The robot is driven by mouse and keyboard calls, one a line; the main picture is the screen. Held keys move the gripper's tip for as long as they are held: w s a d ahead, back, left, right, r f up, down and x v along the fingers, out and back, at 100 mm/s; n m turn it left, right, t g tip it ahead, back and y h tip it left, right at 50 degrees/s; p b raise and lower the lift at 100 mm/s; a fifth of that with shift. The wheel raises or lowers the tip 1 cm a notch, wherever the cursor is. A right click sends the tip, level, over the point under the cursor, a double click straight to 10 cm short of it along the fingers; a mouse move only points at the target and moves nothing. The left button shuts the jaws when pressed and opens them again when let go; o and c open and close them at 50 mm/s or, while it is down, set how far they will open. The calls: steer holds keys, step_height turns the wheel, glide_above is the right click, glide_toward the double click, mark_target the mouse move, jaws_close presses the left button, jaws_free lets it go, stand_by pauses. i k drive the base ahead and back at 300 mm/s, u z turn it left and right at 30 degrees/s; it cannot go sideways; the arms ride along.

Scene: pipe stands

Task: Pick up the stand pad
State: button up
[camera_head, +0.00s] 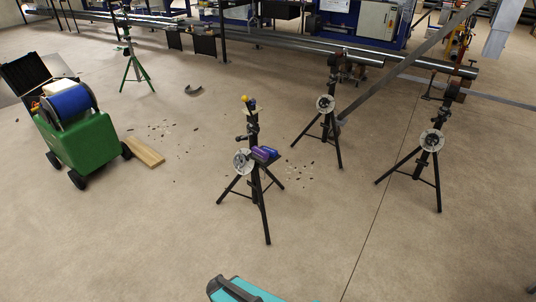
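I cannot tell for certain which object is the stand pad. A small dark curved piece (194,91) lies alone on the concrete floor, left of the picture's middle. The nearest black tripod stand (254,185) stands upright in the middle, with a pale round disc (242,161) on its left side. A purple object (264,154) sits at its side, and a small yellow piece (251,103) is at its top. My gripper is not in view.
Two more black tripod stands (326,120) (432,150) stand right, near steel pipes (440,65). A green wheeled machine (85,140) and wooden planks (145,151) are left. A green tripod (133,65) stands behind. A teal-and-dark object (238,290) is cut off at the bottom edge.

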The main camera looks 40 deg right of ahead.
mark_target(272, 152)
steer(key=z, duration=0.05)
steer(key=i, duration=1)
steer(key=u, duration=0.05)
